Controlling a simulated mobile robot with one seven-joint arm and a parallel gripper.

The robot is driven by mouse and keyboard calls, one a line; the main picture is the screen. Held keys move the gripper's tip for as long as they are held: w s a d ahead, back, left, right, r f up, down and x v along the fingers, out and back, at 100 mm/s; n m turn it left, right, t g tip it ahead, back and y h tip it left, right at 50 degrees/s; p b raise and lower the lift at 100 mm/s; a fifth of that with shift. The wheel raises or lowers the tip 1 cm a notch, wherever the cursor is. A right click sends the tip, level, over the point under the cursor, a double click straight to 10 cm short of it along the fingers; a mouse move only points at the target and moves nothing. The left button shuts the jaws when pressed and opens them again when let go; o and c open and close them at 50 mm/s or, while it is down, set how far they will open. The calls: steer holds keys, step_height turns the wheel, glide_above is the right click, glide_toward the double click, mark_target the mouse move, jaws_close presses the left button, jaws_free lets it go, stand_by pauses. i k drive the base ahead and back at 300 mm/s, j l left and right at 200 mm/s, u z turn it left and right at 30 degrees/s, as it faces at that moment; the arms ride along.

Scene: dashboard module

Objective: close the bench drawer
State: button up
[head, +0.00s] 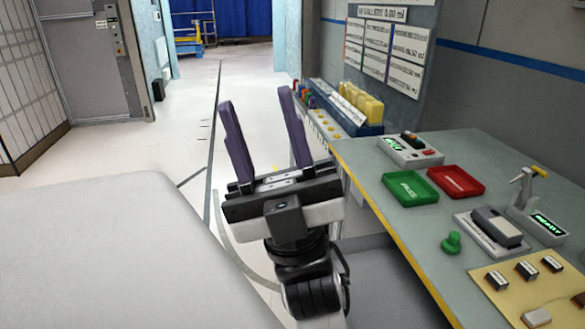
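The workbench (415,222) has a grey-green top with a yellow front edge and fills the right of the head view. Below that edge, a flat grey surface (385,290) sticks out to the left of the bench. It may be the open drawer, but my arm and the bench hide part of it, and I see no handle. My gripper (255,100) points up and away, left of the bench. Its two purple fingers are wide apart with nothing between them. It appears apart from the bench and the grey surface.
On the bench are a green tray (410,188), a red tray (455,181), a green knob (451,243) and small devices. A rack with yellow bins (362,101) stands beyond. Free floor (165,150) lies ahead and left.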

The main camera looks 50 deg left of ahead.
mark_target(386, 291)
steer(key=j+u, duration=0.65)
steer(key=k+l+z, duration=0.1)
steer(key=l, duration=0.15)
steer(key=l+z, duration=0.1)
steer(key=l, duration=0.2)
